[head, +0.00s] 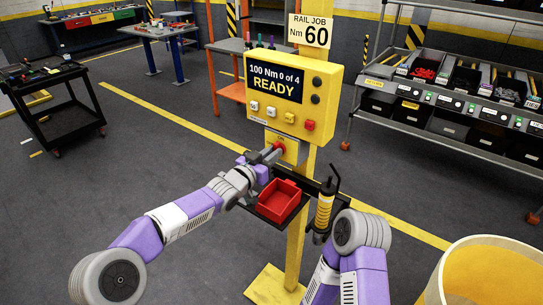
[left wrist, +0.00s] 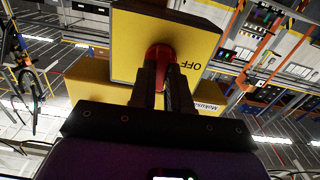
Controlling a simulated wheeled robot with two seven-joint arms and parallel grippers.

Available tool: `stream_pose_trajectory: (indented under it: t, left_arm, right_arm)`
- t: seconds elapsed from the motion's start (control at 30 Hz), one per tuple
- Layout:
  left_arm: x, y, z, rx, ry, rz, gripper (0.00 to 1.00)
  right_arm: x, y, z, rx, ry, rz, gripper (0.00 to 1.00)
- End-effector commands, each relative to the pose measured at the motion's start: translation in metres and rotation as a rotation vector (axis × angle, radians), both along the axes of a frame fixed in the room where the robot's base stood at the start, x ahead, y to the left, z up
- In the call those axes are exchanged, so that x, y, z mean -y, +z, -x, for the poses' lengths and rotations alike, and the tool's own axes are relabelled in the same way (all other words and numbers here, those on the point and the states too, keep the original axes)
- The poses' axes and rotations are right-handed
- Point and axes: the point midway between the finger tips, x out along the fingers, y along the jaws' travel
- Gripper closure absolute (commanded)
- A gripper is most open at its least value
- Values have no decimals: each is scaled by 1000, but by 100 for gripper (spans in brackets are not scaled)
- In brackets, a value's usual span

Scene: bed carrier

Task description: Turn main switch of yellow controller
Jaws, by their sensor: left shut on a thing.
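The yellow controller (head: 318,98) stands on a yellow post, with a lit display (head: 275,81) reading "100 Nm 0 of 4 READY". Below its main box is a smaller yellow switch box (head: 291,150) with the red main switch (head: 281,147). My left gripper (head: 275,151) reaches it from the left and is shut on the red switch. In the left wrist view the two dark fingers sit on either side of the red knob (left wrist: 160,53), beside the word "OFF" on the yellow face. The fingers partly hide the knob. My right arm shows at lower right, but its gripper is not visible.
A red bin (head: 279,200) sits on a black tray below the switch, beside a yellow-and-black tool (head: 324,212). A yellow round container (head: 490,275) stands at lower right. A parts rack (head: 455,100) is behind at right, a black cart (head: 60,108) at left.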

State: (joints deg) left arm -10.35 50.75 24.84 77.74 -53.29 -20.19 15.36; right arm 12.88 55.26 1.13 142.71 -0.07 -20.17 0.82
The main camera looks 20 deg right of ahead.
Motion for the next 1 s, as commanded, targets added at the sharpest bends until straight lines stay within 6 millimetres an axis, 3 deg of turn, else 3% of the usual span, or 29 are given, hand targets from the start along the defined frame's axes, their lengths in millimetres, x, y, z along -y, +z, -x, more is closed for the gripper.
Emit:
stream_pose_trajectory:
  t: [0.63, 0.67, 0.8, 1.0]
  left_arm:
    - [0, 0, 0, 44, 0, -34, 100]
    - [0, 0, 0, 44, 0, -34, 82]
    - [0, 0, 0, 43, 0, -34, 60]
    - [0, 0, 0, 42, 0, -33, 57]
  right_arm:
    - [0, -2, 0, 0, 0, 0, 57]
    - [0, -2, 0, 0, 0, 0, 57]
    - [0, -2, 0, 0, 0, 0, 57]
    - [0, -2, 0, 0, 0, 0, 57]
